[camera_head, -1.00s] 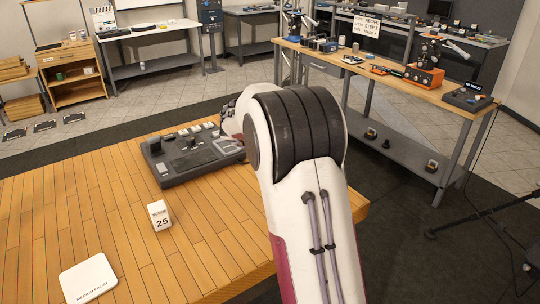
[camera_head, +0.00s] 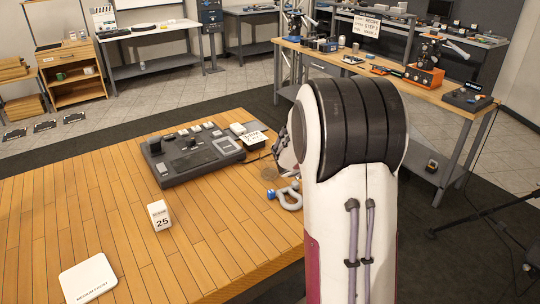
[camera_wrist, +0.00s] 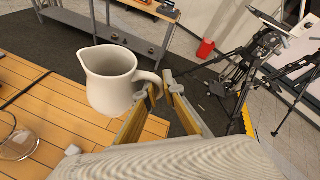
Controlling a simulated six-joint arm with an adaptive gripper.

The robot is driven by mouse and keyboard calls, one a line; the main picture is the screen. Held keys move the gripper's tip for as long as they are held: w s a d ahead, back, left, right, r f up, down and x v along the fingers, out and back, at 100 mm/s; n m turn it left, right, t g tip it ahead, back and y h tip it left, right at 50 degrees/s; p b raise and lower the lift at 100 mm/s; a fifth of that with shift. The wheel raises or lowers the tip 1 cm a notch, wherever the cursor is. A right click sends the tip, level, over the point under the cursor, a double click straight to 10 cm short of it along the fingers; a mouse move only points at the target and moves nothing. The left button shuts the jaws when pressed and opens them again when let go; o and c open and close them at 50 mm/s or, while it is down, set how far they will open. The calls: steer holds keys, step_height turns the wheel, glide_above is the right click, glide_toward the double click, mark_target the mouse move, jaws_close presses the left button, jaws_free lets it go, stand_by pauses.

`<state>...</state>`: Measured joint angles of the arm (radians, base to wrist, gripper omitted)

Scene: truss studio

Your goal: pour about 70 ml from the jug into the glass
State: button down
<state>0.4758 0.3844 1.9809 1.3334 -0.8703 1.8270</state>
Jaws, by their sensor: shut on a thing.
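A cream-white jug (camera_wrist: 110,82) is in the wrist view, upright, with its spout to the left and its handle to the right. My gripper (camera_wrist: 158,92) is shut on the jug's handle. The jug appears against the table's edge and the dark floor; its height above the table is hard to tell. A clear glass (camera_wrist: 16,142) stands at the left edge of the wrist view, partly cut off, apart from the jug. No liquid level is readable.
A white block marked 25 (camera_head: 159,215) and a white coaster (camera_head: 88,278) sit further left. The wooden tabletop between is clear.

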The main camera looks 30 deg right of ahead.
steer(key=w+a+f+n+t+y, duration=0.1)
steer(key=w+a+f+n+t, duration=0.1)
steer(key=f, duration=0.4)
steer(key=shift+w+a+f+n+t, duration=0.3)
steer(key=shift+w+a+t, duration=0.35)
steer(key=shift+a, duration=0.45)
steer(key=shift+w+r, duration=0.15)
steer(key=shift+r, duration=0.05)
steer(key=w+a+r+n+g+h, duration=0.2)
steer(key=w+a+r+n+g, duration=0.1)
steer(key=w+n, duration=0.4)
steer(key=shift+w+a+r, duration=0.35)
steer(key=shift+r, duration=0.55)
steer(key=shift+w+a+r+n+g+h, duration=0.15)
steer(key=shift+w+r+n+g+h, duration=0.1)
steer(key=shift+r+n+h, duration=0.25)
steer(key=shift+w+a+r+n, duration=0.15)
steer(key=shift+w+r+n, duration=0.2)
steer(key=shift+n, duration=0.25)
